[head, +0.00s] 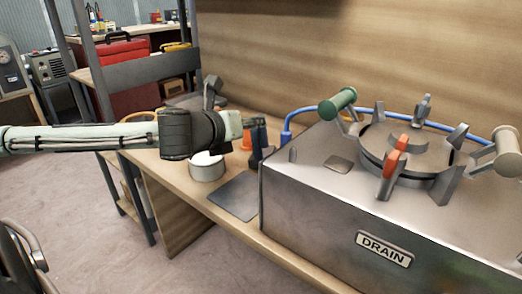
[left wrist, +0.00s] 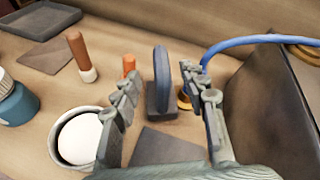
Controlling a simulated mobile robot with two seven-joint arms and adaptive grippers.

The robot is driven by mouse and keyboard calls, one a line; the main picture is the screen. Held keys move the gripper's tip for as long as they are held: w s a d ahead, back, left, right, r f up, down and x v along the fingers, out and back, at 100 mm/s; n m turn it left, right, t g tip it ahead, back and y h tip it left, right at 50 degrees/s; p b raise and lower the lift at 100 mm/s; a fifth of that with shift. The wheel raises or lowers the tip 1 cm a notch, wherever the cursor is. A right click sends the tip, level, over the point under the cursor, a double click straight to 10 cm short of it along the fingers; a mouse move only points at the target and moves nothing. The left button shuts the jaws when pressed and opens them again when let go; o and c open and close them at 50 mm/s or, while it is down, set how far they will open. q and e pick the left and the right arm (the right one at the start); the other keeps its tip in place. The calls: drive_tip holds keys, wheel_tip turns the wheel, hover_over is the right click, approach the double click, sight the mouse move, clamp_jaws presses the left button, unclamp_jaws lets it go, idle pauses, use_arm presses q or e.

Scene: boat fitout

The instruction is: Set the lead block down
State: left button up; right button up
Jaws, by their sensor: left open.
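The lead block (left wrist: 160,105) is a dark grey block with an upright loop handle, standing on the wooden bench in the left wrist view. My left gripper (left wrist: 160,80) is open, with one finger on each side of the loop handle and a gap to each. My right gripper is not visible.
The steel box marked DRAIN (head: 350,215) stands close on the right, with a clamped lid and a green handle (head: 338,103). A white round container (head: 207,168) and an orange object (left wrist: 129,65) are nearby. A blue hose (left wrist: 240,40) runs behind.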

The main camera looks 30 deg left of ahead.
use_arm(q)
drive_tip(key=shift+w+f+b, duration=0.1)
drive_tip(key=shift+w+b, duration=0.45)
drive_tip(key=shift+w, duration=0.2)
drive_tip(key=x, duration=0.3)
drive_tip(key=shift+w+p, duration=0.3)
drive_tip(key=shift+a, duration=0.1)
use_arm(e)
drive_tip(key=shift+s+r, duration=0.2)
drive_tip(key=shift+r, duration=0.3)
use_arm(q)
clamp_jaws()
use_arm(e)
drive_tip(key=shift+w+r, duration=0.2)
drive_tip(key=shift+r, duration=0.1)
